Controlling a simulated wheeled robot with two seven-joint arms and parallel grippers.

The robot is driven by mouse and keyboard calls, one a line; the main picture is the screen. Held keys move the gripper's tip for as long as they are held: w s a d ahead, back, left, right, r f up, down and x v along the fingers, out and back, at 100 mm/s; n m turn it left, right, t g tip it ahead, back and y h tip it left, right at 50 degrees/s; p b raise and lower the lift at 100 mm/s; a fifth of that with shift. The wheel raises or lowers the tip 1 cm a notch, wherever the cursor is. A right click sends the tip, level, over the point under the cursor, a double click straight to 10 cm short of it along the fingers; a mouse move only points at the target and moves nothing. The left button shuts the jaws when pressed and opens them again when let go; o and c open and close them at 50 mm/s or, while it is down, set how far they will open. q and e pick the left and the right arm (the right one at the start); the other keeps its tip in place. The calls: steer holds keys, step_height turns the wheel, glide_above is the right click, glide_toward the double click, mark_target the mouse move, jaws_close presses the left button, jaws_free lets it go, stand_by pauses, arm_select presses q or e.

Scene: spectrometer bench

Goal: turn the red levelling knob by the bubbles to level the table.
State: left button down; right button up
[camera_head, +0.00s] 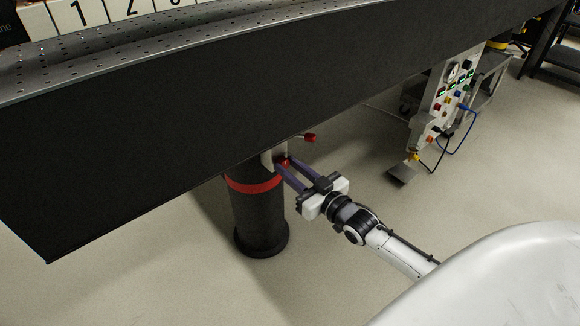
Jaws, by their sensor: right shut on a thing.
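The red levelling knob (285,161) sits on a light bracket at the top of the black table leg (258,215), just under the table's edge. My right gripper (284,165) reaches in from the right, its two long dark fingers shut on the knob, which is partly hidden between the tips. The optical table (200,115) has a deep black side and a perforated metal top, and looks strongly slanted in this view. No bubbles can be made out. My left gripper is not in view.
A red-tipped lever (309,138) sticks out just above my right fingers. A red band (252,184) rings the leg. A panel with buttons and cables (445,95) stands at the back right. The floor around the leg is clear.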

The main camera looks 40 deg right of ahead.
steer(key=shift+r+n+p, duration=0.1)
steer(key=shift+n+p, duration=0.75)
steer(key=shift+n, duration=0.25)
steer(key=n+p, duration=0.1)
steer(key=n, duration=0.1)
steer(key=shift+a+n, duration=0.1)
steer(key=shift+n, duration=0.2)
steer(key=shift+n+p, duration=0.5)
steer(key=shift+n, duration=1.2)
steer(key=shift+f+n+p, duration=0.2)
steer(key=shift+n+p, duration=0.1)
steer(key=shift+n, duration=0.8)
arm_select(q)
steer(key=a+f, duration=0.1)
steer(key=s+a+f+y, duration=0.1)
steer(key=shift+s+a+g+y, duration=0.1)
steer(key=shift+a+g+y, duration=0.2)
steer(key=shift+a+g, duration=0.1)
arm_select(e)
steer(key=shift+n, duration=0.4)
steer(key=o, duration=1)
